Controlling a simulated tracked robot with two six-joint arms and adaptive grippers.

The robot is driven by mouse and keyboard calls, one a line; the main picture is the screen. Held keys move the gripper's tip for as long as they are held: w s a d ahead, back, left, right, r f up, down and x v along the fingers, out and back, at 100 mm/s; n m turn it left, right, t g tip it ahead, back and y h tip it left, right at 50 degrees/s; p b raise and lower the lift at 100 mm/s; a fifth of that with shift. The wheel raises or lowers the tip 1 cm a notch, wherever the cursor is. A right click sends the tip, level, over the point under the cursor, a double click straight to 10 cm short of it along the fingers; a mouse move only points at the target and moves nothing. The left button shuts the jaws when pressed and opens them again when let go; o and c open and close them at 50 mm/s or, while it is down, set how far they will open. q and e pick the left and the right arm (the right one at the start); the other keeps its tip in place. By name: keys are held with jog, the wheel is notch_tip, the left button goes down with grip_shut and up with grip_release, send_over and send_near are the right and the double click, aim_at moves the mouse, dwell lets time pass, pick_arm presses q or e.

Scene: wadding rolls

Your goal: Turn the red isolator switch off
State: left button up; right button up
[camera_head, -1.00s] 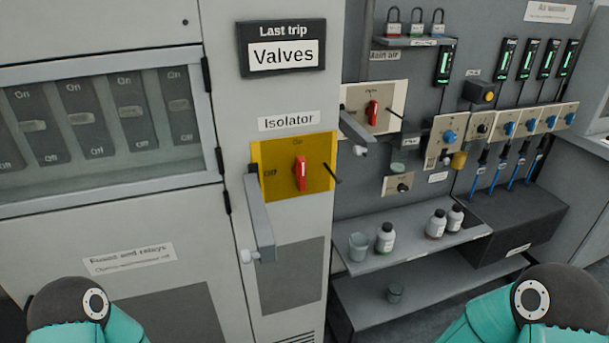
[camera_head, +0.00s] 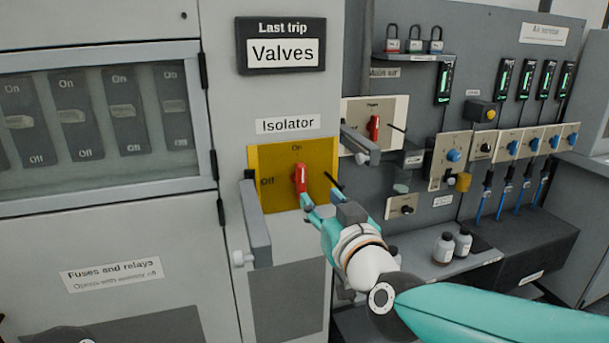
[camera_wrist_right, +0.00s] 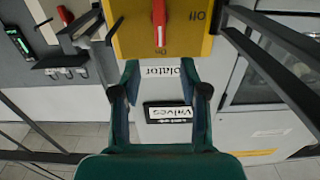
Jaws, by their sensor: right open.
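The red isolator switch (camera_head: 301,178) is an upright handle on a yellow plate (camera_head: 273,193), below the "Isolator" label (camera_head: 288,124). It lines up with "On" at the top; "Off" is at the left. My right gripper (camera_head: 328,205) is open just below and right of the handle in the head view. In the upside-down right wrist view, the handle (camera_wrist_right: 159,22) lies beyond the gap between the open fingers (camera_wrist_right: 160,72), with nothing held. Whether a finger touches the handle, I cannot tell. My left gripper does not show.
A grey bar (camera_head: 256,222) with a pale knob hangs at the plate's left edge. A black rod (camera_head: 334,181) sticks out at its right edge. A second red switch (camera_head: 375,128) is on a panel further right. Bottles (camera_head: 443,248) stand on a shelf behind my right arm.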

aim_at(303, 176)
jog(key=p+x, duration=0.1)
jog(key=x, duration=1.1)
jog(key=shift+w+f+p, duration=0.1)
jog(key=shift+f+p, duration=0.05)
jog(key=shift+p, duration=0.25)
